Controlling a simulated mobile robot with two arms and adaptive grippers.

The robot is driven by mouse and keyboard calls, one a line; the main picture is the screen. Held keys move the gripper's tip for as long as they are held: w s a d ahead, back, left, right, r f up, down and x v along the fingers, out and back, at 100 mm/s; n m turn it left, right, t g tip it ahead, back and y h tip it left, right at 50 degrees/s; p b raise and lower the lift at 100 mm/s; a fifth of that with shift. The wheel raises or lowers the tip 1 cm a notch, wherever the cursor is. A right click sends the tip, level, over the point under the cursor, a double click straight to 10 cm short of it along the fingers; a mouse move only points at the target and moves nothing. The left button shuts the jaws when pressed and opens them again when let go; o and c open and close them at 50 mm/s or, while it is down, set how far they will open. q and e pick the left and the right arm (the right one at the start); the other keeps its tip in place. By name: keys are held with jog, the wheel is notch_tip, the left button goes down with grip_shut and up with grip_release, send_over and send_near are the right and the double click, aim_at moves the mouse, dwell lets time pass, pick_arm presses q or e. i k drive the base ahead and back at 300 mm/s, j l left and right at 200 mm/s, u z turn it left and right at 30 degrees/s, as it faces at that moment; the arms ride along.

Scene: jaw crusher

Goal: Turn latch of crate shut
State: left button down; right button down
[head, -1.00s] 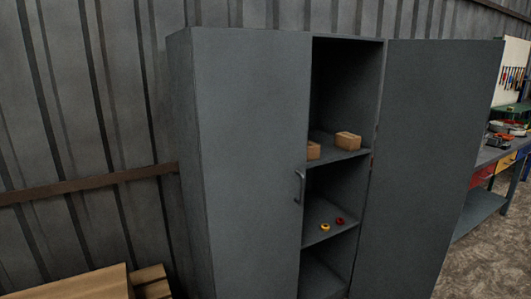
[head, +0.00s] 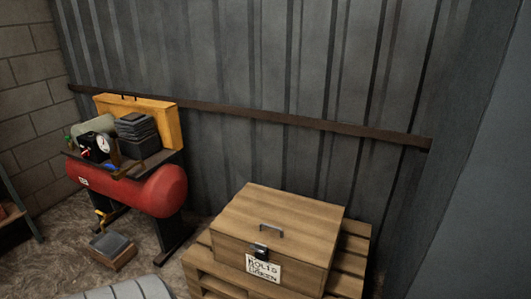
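The wooden crate (head: 276,232) sits on a wooden pallet (head: 205,262) at the lower middle of the head view. Its lid is down, with a metal handle (head: 271,230) on top. A dark latch (head: 261,251) is on the front face at the lid's edge, above a white lettered label (head: 263,268). The latch is too small to tell whether it is turned shut. Neither of my grippers is in view.
A red compressor tank (head: 130,188) with equipment on top stands left of the crate. A small box (head: 110,250) lies on the floor below it. A corrugated metal wall (head: 250,60) is behind. The grey cabinet (head: 490,200) is at the right edge.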

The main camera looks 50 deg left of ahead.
aim_at(260, 247)
jog(key=u, duration=1.55)
